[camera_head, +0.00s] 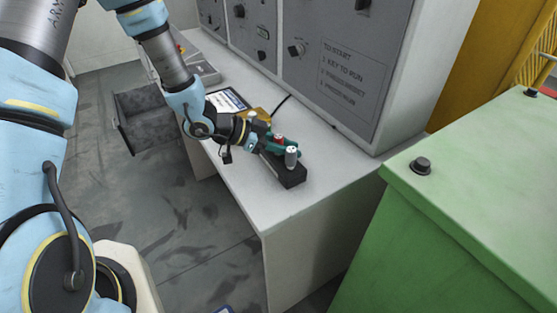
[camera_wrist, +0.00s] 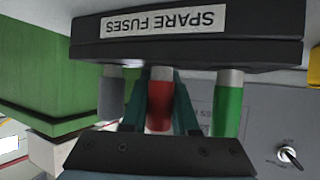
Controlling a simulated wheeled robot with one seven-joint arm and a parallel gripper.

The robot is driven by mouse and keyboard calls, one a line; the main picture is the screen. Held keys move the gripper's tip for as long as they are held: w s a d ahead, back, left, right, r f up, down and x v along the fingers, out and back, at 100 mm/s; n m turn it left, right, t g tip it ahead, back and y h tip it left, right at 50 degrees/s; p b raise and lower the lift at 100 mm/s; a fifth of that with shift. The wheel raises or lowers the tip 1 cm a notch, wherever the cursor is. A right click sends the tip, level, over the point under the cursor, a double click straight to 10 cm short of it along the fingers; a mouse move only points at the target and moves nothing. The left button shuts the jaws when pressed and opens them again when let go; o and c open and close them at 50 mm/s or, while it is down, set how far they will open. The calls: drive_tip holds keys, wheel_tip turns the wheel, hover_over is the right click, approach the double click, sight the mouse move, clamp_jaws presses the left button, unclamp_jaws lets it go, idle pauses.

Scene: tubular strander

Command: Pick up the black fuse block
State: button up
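The black fuse block (camera_head: 287,174) is at the front right part of the grey desk; whether it rests on the top or is just above it is hard to tell. In the wrist view the block (camera_wrist: 200,40) carries a "SPARE FUSES" label and holds a grey fuse (camera_wrist: 111,95), a red fuse (camera_wrist: 160,100) and a green fuse (camera_wrist: 229,103) in a row. My gripper (camera_head: 278,146) is at the block. Its teal fingers (camera_wrist: 160,88) lie close against both sides of the middle red fuse and appear shut on it. The fingertips are partly hidden by the fuse.
A grey control cabinet (camera_head: 345,70) rises behind the desk (camera_head: 245,178). A green machine (camera_head: 460,190) with a black knob (camera_head: 421,165) stands close on the right. A tablet (camera_head: 228,100) lies farther back. The desk's front right corner is clear.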

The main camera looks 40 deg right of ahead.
clamp_jaws()
drive_tip(key=shift+r, duration=0.1)
